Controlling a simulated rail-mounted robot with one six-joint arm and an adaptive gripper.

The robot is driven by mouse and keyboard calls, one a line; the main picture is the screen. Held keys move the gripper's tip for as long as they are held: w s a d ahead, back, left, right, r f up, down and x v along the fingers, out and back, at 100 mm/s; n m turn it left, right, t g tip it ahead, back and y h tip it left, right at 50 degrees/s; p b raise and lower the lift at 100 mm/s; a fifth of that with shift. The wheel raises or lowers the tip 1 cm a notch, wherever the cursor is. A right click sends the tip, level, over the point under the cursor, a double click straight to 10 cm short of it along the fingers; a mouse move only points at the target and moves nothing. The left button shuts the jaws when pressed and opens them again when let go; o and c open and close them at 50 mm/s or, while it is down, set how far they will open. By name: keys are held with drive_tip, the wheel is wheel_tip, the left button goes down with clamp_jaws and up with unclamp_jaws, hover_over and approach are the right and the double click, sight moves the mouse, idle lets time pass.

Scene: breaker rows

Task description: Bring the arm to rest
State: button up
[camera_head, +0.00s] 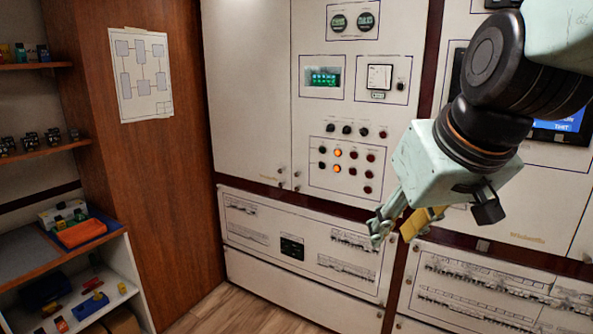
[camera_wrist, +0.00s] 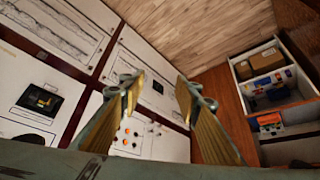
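My gripper (camera_head: 399,228) hangs in front of the cabinet wall, at the right of the head view, with its fingers pointing down and to the left. In the wrist view my gripper (camera_wrist: 157,84) shows two yellow-padded fingers spread apart. Nothing is between them; only the cabinet front and floor show in the gap. My arm comes in from the upper right corner of the head view and covers part of a screen (camera_head: 574,122). I cannot tell whether the fingers clear the cabinet front.
The white cabinet (camera_head: 245,90) carries a panel of knobs and buttons (camera_head: 348,158) and lower breaker rows (camera_head: 348,252). Shelves (camera_head: 38,147) with small parts and an orange bin (camera_head: 82,233) stand at the left. The wooden floor (camera_head: 235,312) before the cabinet is clear.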

drive_tip(key=s+d+f+m+g, duration=0.1)
drive_tip(key=s, duration=1)
drive_tip(key=s+d+f+m+g+h, duration=0.1)
drive_tip(key=s+d+f, duration=0.1)
drive_tip(key=s, duration=0.9)
drive_tip(key=shift+s+d, duration=0.2)
drive_tip(key=shift+s, duration=0.1)
